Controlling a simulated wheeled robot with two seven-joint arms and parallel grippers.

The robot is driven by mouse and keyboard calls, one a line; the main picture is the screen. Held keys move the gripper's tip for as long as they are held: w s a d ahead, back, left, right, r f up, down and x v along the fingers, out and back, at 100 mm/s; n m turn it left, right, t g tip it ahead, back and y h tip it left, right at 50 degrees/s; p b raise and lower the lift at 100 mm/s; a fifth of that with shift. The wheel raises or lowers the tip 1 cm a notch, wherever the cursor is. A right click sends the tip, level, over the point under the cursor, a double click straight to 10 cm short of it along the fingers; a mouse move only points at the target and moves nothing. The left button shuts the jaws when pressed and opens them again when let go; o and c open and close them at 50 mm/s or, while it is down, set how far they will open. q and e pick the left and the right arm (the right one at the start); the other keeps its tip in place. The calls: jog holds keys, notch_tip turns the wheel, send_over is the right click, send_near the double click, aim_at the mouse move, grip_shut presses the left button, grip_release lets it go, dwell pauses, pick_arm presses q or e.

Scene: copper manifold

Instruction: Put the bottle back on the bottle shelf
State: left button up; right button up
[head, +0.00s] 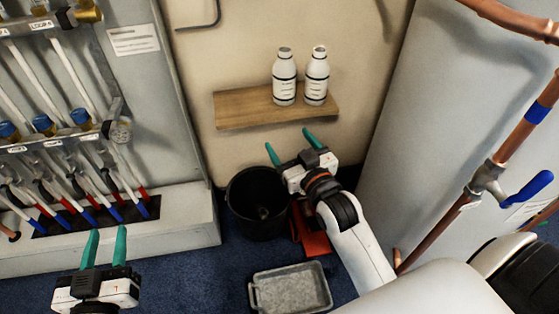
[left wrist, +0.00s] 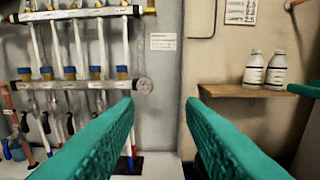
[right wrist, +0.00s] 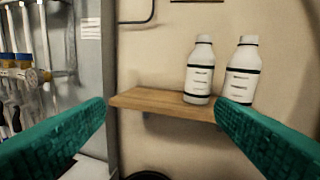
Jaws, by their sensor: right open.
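Two white bottles with dark bands and printed labels stand upright on the wooden bottle shelf (head: 240,108): the left bottle (head: 284,78) and the right bottle (head: 316,78). Both also show in the right wrist view, the left one (right wrist: 199,72) and the right one (right wrist: 241,72), partly behind a finger. My right gripper (head: 290,141) is open and empty, in front of and below the shelf in the head view. My left gripper (head: 107,232) is open and empty at the lower left, away from the shelf, facing the manifold wall.
A manifold with pipes and valves (head: 60,135) fills the left side. A black bucket (head: 258,205) and a grey tray (head: 290,288) are on the floor below the shelf. Copper pipe with a blue valve handle (head: 528,192) runs at right. The shelf's left part is bare.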

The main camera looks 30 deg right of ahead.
jog(key=s+a+r+n+y, duration=0.2)
jog(key=s+a+y, duration=0.2)
jog(key=s+a, duration=0.5)
jog(key=shift+a+g, duration=0.3)
jog(key=shift+a, duration=0.2)
jog(key=shift+w, duration=0.1)
